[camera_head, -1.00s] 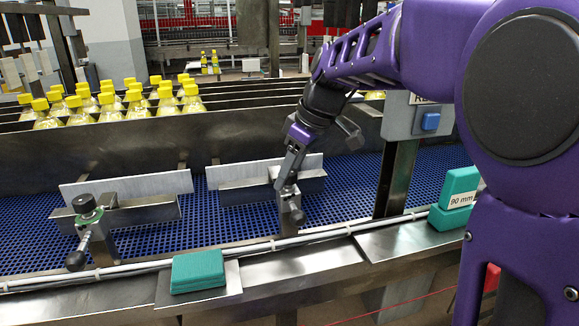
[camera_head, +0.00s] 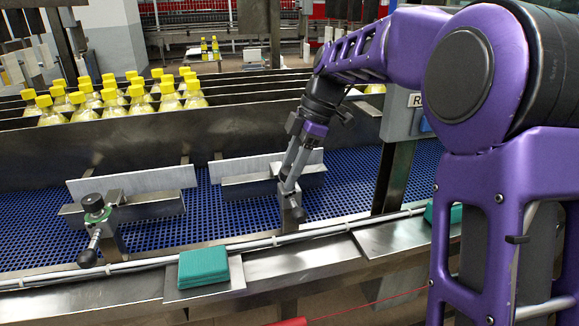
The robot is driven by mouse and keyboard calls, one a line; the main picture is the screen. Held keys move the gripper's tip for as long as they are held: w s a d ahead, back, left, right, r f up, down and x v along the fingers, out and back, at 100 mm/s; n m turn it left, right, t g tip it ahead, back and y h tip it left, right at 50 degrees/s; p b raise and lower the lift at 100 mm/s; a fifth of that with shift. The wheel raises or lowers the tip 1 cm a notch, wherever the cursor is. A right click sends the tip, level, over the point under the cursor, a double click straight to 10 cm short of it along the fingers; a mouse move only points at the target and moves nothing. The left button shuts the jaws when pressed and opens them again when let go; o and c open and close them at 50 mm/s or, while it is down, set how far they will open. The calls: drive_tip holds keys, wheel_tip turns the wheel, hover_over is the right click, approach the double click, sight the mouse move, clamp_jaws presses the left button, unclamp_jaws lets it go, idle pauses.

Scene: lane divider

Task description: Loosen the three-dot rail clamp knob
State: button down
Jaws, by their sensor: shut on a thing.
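Two rail clamps stand on the near side of the blue conveyor belt. The left clamp (camera_head: 107,236) has a dark round knob (camera_head: 93,203) on top and a lever with a black ball end (camera_head: 87,257). My gripper (camera_head: 288,180) reaches down to the right clamp (camera_head: 290,205) and is shut on the knob at its top. The fingers and wrist hide that knob. A dark ball end (camera_head: 298,214) shows below the fingers. The dot marks are too small to read, so I cannot tell which knob carries three dots.
Guide rail plates (camera_head: 131,182) stand behind the clamps on the blue belt (camera_head: 225,222). Teal blocks (camera_head: 204,266) lie on the front steel ledge. A post (camera_head: 391,178) stands right of my gripper. Yellow-capped bottles (camera_head: 100,106) fill the lanes behind.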

drive_tip(key=shift+f+n, duration=0.15)
drive_tip(key=shift+n, duration=0.15)
idle(0.4)
drive_tip(key=shift+c, duration=1.9)
unclamp_jaws()
drive_tip(key=shift+r, duration=0.2)
drive_tip(key=p+v, duration=0.3)
drive_tip(key=v, duration=1.4)
drive_tip(key=shift+w, duration=0.3)
drive_tip(key=shift+a, duration=0.1)
